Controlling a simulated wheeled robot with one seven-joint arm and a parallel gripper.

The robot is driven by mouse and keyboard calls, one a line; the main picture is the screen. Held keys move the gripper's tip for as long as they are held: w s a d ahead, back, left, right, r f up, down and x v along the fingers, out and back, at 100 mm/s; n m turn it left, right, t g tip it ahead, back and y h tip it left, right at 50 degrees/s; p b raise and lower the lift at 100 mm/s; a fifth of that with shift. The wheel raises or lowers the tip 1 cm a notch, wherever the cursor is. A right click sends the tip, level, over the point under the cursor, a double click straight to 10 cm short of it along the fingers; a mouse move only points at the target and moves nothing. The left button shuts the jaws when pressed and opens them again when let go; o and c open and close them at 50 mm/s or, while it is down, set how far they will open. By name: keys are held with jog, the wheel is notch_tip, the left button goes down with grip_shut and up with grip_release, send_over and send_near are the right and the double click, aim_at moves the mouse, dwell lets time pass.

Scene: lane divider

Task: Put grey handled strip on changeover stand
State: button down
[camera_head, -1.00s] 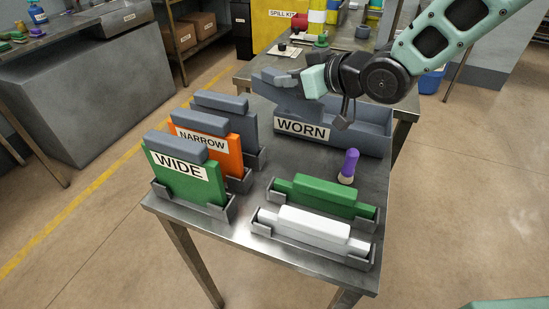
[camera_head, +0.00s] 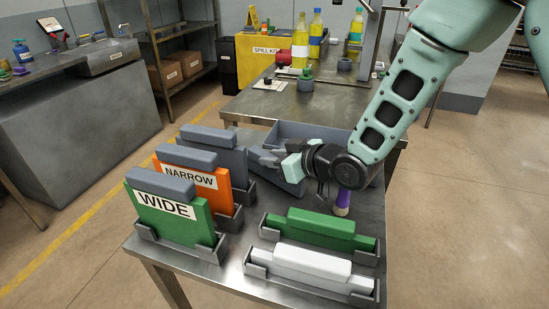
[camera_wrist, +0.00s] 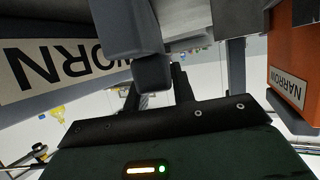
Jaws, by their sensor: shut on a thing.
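My gripper (camera_head: 270,157) is shut on a grey piece, which seems to be the grey handled strip (camera_wrist: 132,30); my fingers and wrist hide much of it in the head view. My gripper is low by the grey WORN bin (camera_head: 330,133), right of the upright panels. Another grey panel with a grey handle (camera_head: 207,138) stands in a holder behind the orange NARROW panel (camera_head: 188,177). In the wrist view the WORN label (camera_wrist: 50,62) is upside down at left. I cannot tell which fixture is the changeover stand.
A green WIDE panel (camera_head: 170,218) stands at the near left. A green strip (camera_head: 318,228) and a white strip (camera_head: 310,265) lie in cradles at the near right. A purple-topped object (camera_head: 342,202) stands below my wrist. Bottles (camera_head: 300,40) stand on the far table.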

jog(key=shift+f, duration=0.15)
jog(key=c, duration=1.2)
grip_release()
jog(key=shift+o, duration=0.2)
jog(key=shift+s+d+r, duration=0.1)
jog(key=shift+d+r, duration=0.05)
jog(key=shift+r, duration=0.15)
jog(key=v, duration=1.1)
jog(key=shift+s+d+b, duration=0.2)
jog(key=shift+d+b, duration=0.05)
jog(key=shift+b, duration=0.05)
